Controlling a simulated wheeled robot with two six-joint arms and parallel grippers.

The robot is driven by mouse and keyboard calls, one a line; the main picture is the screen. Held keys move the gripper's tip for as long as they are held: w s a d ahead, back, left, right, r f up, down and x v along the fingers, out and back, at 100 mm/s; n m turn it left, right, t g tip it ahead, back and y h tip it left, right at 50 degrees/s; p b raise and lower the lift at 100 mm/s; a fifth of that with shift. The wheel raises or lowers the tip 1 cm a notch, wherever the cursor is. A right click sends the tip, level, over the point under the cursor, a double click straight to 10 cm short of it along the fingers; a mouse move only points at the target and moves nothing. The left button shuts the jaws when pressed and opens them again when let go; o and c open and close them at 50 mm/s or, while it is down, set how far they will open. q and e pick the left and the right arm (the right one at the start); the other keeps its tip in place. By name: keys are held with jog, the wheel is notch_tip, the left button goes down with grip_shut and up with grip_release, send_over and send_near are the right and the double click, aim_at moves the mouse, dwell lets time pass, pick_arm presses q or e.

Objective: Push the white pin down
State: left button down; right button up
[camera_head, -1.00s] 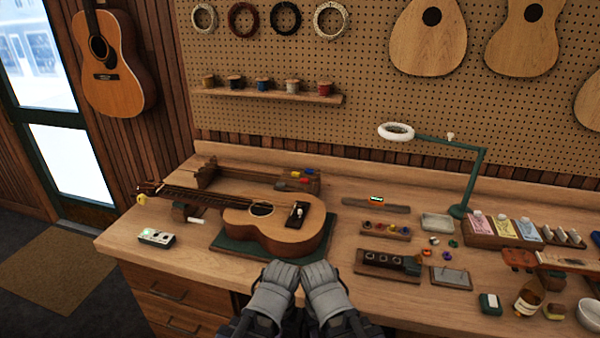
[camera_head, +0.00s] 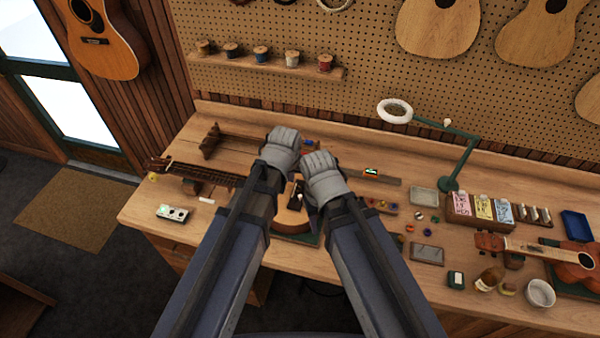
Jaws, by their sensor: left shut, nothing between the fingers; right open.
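The ukulele (camera_head: 288,220) lies on a green mat (camera_head: 306,239) on the workbench, its neck pointing left. Part of its dark bridge shows between my forearms, with a small white pin (camera_head: 299,196) on it; how far the pin stands up is too small to tell. My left gripper (camera_head: 284,138) is shut and empty, above the ukulele and beyond the bridge in the picture. My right gripper (camera_head: 318,160) is open and empty, just right of the left one and above the bridge's right side. My arms hide much of the ukulele's body and its soundhole.
A small tuner box (camera_head: 173,213) sits at the bench's left front. A lamp (camera_head: 394,111) arches over the right side. A second ukulele (camera_head: 563,257), bottles and a white bowl (camera_head: 540,293) crowd the right.

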pick_arm(q)
jog(key=w+d, duration=0.2)
jog(key=shift+d+r+t, duration=0.3)
jog(key=shift+d+r, duration=0.05)
jog(key=shift+r, duration=0.05)
jog(key=shift+f, duration=0.1)
jog(key=b, duration=0.9)
send_over(300, 196)
jog(key=w, duration=0.2)
notch_tip(300, 196, down, 9)
jog(key=f+b, duration=0.1)
jog(key=s+f+b, duration=0.1)
jog(key=f+b, duration=0.1)
jog(key=shift+s, duration=0.25)
jog(key=shift+s+f+b, duration=0.25)
jog(key=shift+f+b, duration=0.05)
jog(key=shift+b, duration=0.15)
